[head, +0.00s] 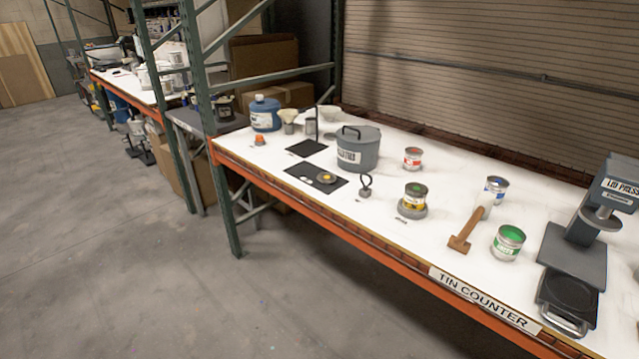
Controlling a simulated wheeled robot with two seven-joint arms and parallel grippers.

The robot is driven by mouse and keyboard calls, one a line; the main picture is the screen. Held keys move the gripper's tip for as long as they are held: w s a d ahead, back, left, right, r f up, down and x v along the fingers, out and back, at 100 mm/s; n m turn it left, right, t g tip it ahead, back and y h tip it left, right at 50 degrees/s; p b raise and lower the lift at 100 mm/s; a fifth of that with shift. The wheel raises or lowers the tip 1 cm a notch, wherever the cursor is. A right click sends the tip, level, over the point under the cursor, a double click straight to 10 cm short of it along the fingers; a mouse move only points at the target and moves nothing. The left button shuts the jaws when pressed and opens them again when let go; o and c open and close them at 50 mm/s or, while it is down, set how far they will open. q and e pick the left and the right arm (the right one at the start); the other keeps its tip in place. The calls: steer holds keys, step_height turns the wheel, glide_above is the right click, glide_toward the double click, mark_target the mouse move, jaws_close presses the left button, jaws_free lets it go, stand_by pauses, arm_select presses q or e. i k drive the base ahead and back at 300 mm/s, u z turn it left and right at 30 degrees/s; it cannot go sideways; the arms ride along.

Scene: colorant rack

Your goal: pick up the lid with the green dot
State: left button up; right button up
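No separate lid with a green dot can be made out for sure. A tin with a green top and green label (508,243) stands near the front right of the white counter; I cannot tell if its green is paint or a lid. A yellow-labelled tin (414,198) stands on a round grey base, its dark top showing a small greenish patch. A round grey disc with a yellow centre (326,178) lies on a black mat (300,173). Neither of my grippers is in view.
On the counter (290,210) stand a grey lidded pot (357,150), a red-labelled tin (412,158), a blue-labelled tin (496,190), a wooden mallet (466,232) and a lid press (590,225). A green rack post (208,130) rises at the left end. The floor in front is clear.

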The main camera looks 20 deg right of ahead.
mark_target(417, 190)
steer(key=u, duration=0.95)
steer(key=i, duration=1.95)
steer(key=z, duration=2.3)
